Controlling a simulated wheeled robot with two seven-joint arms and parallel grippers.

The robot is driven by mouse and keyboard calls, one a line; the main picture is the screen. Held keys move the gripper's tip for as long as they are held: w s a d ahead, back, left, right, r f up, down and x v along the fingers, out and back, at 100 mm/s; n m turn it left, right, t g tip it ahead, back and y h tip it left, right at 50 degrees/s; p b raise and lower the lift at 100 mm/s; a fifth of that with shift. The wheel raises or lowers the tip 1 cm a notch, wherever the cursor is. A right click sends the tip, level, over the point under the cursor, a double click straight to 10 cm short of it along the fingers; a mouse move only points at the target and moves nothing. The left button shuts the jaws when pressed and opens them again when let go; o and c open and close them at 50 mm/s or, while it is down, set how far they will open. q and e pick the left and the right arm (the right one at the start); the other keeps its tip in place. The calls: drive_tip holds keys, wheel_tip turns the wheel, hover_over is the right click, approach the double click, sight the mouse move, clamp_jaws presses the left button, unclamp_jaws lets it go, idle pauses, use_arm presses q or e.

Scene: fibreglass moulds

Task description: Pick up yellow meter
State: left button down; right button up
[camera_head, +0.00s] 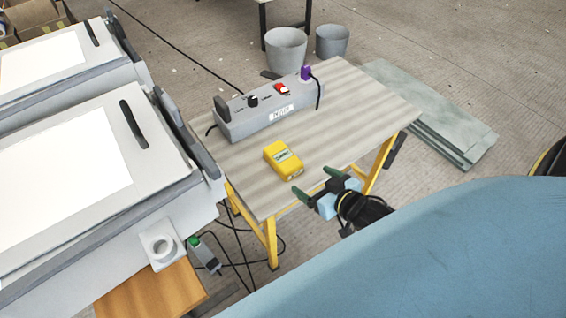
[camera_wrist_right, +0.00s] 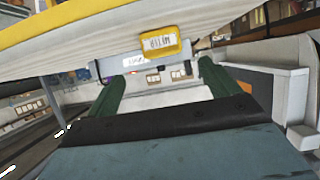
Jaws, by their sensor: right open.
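The yellow meter (camera_head: 283,160) lies on the small wooden table (camera_head: 350,95), in front of a grey power strip box. It also shows at the top of the right wrist view (camera_wrist_right: 159,42), ahead of the fingers and between their lines. My right gripper (camera_head: 315,183) is open and empty at the table's near edge, to the right of and nearer than the meter, apart from it. Its two green fingers also show in the right wrist view (camera_wrist_right: 160,85). My left gripper is not in view.
The grey power box (camera_head: 270,108) with a red switch and purple plug stands behind the meter. Large grey mould machines (camera_head: 150,215) stand close on the left. Two grey buckets (camera_head: 286,50) and stacked sheets (camera_head: 430,115) lie beyond the table. The table's right part is clear.

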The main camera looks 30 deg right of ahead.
sight(286, 163)
drive_tip(key=x, duration=0.2)
drive_tip(key=b+x, duration=0.1)
drive_tip(key=x, duration=0.4)
drive_tip(key=shift+w+r+b, duration=0.25)
drive_tip(key=shift+w+b, duration=0.1)
drive_tip(key=shift+b, duration=0.05)
drive_tip(key=shift+w+a+f, duration=0.1)
drive_tip(key=shift+w+f, duration=0.05)
drive_tip(key=shift+w, duration=0.25)
drive_tip(key=b+x, duration=0.1)
drive_tip(key=x, duration=0.4)
drive_tip(key=shift+s+a+b, duration=0.1)
drive_tip(key=shift+a+b, duration=0.05)
drive_tip(key=shift+b, duration=0.25)
drive_tip(key=shift+c, duration=1)
drive_tip(key=c, duration=1)
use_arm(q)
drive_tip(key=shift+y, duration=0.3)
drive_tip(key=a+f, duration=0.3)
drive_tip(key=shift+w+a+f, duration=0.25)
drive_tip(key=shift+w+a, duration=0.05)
use_arm(e)
drive_tip(key=shift+o, duration=0.2)
